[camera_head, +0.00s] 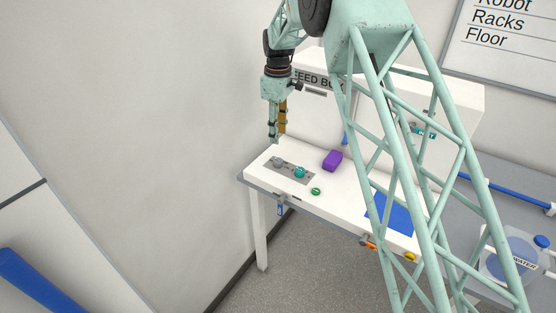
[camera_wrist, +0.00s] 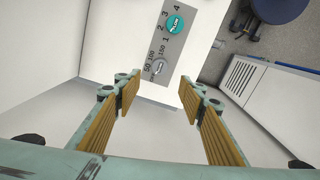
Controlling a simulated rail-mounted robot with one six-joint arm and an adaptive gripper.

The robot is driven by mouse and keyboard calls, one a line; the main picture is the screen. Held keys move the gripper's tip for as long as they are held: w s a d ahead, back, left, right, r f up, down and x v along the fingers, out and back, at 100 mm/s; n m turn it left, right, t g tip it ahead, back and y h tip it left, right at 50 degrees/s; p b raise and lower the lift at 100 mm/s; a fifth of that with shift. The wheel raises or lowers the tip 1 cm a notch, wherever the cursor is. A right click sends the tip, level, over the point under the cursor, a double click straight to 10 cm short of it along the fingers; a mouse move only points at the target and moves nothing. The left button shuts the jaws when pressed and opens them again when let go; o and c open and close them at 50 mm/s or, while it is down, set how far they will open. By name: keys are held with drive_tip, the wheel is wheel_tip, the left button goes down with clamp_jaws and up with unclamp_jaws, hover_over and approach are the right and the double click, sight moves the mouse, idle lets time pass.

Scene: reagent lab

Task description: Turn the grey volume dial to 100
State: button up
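The grey volume dial (camera_wrist: 159,67) sits on a grey panel (camera_wrist: 181,50) on the white bench, with the marks 50, 100 and 150 around it. It also shows in the head view as a small grey knob (camera_head: 278,161). A teal dial (camera_wrist: 175,25) with the marks 1 to 4 sits on the same panel; it shows in the head view too (camera_head: 300,172). My gripper (camera_wrist: 158,98) is open and empty, with its fingers wide apart. In the head view my gripper (camera_head: 277,139) points down above the panel's left end, apart from the grey dial.
A purple block (camera_head: 332,160), a green ring-shaped item (camera_head: 315,191) and a blue mat (camera_head: 391,214) are on the white bench (camera_head: 345,210). A white feed box (camera_head: 322,112) stands behind. A wall is close on the left.

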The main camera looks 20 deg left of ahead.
sight(278, 160)
drive_tip(key=shift+f, duration=0.15)
drive_tip(key=shift+f+p, duration=0.6)
drive_tip(key=shift+f, duration=6.15)
drive_tip(key=shift+c, duration=0.9)
drive_tip(key=c, duration=0.7)
